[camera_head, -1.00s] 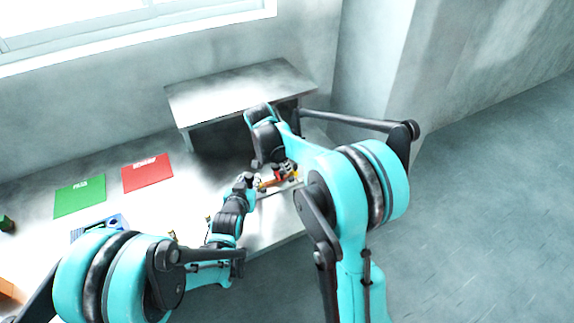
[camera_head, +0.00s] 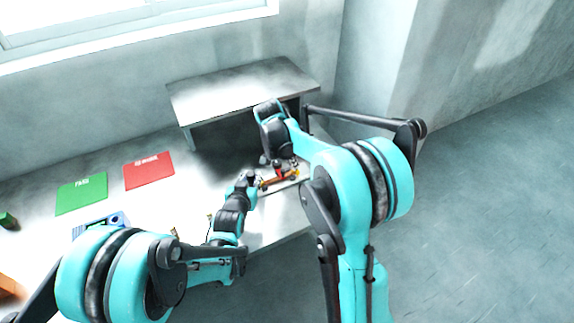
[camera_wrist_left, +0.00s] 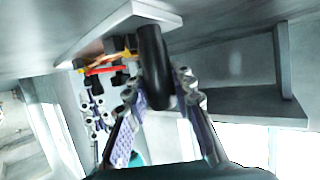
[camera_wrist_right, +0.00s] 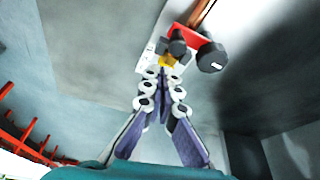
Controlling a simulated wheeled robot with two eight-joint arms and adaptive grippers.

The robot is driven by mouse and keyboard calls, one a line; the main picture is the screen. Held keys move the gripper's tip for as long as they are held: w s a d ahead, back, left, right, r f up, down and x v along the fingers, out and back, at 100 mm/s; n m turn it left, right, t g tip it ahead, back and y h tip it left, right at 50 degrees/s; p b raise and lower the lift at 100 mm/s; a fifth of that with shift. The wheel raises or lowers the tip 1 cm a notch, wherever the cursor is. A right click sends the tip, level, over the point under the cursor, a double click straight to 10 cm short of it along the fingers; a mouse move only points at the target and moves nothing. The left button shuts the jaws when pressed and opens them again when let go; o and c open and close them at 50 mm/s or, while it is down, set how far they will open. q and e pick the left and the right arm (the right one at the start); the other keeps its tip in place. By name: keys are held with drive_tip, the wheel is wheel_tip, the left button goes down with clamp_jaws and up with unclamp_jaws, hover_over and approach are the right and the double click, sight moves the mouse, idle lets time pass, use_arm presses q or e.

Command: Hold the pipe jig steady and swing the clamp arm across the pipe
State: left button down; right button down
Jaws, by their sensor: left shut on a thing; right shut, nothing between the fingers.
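The pipe jig has a pale base plate (camera_head: 291,184) on the table under my right arm. An orange-copper pipe (camera_head: 281,178) lies along it; it also shows in the right wrist view (camera_wrist_right: 201,12). A red clamp part (camera_wrist_right: 188,36) sits at the pipe with dark knobs (camera_wrist_right: 212,57) around it. My left gripper (camera_wrist_left: 158,84) is shut on a black upright cylinder (camera_wrist_left: 152,48), which looks like the jig's handle. My right gripper (camera_wrist_right: 163,76) is shut and empty, its tips close to the yellow and dark parts of the clamp. Whether they touch is unclear.
A grey raised shelf (camera_head: 240,88) stands behind the jig. A red card (camera_head: 148,171) and a green card (camera_head: 82,194) lie to the left. A blue item (camera_head: 105,222) is partly hidden by my left arm. The table's front edge runs close to the jig.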

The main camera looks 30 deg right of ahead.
drive_tip(key=shift+d, duration=1.1)
drive_tip(key=w+v, duration=0.1)
drive_tip(key=v, duration=0.9)
drive_tip(key=shift+a, duration=0.3)
use_arm(q)
drive_tip(key=c, duration=1.2)
unclamp_jaws()
